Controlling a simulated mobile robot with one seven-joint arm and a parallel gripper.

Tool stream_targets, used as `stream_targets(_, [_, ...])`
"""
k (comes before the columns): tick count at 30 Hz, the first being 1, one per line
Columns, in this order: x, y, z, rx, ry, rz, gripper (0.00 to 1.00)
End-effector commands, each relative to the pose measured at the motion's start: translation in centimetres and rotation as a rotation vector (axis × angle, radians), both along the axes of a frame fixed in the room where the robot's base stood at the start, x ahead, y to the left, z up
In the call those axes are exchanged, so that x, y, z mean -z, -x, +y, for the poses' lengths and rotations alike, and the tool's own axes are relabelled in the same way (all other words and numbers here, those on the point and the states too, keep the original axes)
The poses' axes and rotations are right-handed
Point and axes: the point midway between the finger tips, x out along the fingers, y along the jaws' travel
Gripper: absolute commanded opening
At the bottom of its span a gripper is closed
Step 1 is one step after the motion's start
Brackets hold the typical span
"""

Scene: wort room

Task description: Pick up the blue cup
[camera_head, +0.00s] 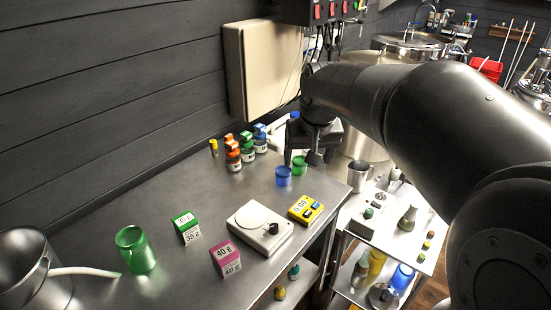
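The blue cup (283,177) stands upright on the steel table (190,262), near its back right part. A small green cup (299,165) stands just right of and behind it. My gripper (303,160) points down above and behind the cups in the picture, close to the green one. Its two fingers are apart, and I see nothing held between them. Whether a finger touches the green cup cannot be told.
Several small jars (233,157) stand left of the cups. A cart (378,230) with vessels stands right.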

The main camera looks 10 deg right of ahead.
Motion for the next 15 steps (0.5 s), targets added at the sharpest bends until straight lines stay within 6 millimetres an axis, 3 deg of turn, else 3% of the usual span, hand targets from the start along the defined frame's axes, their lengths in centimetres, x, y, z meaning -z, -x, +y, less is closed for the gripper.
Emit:
stream_targets(1, [0.6, -1.8, 0.2, -0.001, 0.000, 0.017, 0.75])
stream_targets(8, [3.2, -9.1, 0.9, 0.000, 0.002, 0.072, 0.75])
stream_targets(15, [7.7, -16.0, 1.8, -0.001, 0.005, 0.129, 0.75])
